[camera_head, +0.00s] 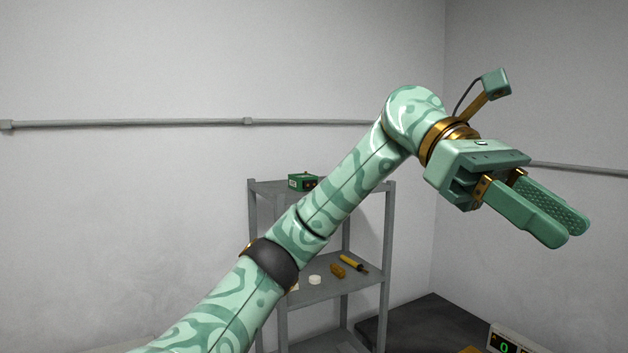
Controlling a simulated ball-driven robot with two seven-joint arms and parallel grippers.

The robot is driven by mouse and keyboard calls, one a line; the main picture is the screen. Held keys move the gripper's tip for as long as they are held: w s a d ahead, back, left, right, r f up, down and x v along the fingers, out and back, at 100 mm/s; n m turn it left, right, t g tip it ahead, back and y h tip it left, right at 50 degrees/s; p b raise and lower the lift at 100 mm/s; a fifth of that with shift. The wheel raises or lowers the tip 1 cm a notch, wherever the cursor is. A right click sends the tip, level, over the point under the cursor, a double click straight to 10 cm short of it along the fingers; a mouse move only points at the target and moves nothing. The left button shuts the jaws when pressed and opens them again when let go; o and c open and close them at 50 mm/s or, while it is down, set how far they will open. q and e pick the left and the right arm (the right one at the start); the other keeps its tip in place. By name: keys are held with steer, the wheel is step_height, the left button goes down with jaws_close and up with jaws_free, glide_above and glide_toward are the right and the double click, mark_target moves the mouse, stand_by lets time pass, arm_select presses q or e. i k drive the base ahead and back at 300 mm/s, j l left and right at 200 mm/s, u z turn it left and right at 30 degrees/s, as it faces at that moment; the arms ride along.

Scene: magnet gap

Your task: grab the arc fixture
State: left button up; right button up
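I cannot make out an arc fixture in the head view. My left gripper (569,231) is raised at the right side of the picture, pointing right and slightly down. Its two green fingers are apart, the ridged inner face of the far finger shows, and nothing is between them. My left arm crosses the picture from the bottom left and hides part of the shelf behind it. My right gripper is not in view.
A grey shelf rack (388,230) stands by the wall, with a green box (303,182) on top. Its lower shelf holds a white disc (315,280), an orange piece (338,270) and a yellow-handled tool (352,263). A dark surface and a digital display (512,341) show at bottom right.

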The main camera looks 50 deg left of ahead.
mark_target(304, 182)
steer(key=i+j+u, duration=0.15)
steer(key=i+u, duration=0.25)
steer(key=i+j+u, duration=0.1)
steer(key=i+u, duration=0.15)
steer(key=u, duration=0.15)
steer(key=i+u, duration=0.4)
steer(key=i+l+u, duration=0.2)
steer(key=u, duration=0.2)
steer(key=i+l+u, duration=0.25)
steer(key=u, duration=0.15)
steer(key=i+l+u, duration=0.1)
steer(key=i+u, duration=0.35)
steer(key=i+l+u, duration=0.2)
steer(key=i+u, duration=0.25)
steer(key=i+l+u, duration=0.25)
steer(key=u, duration=0.2)
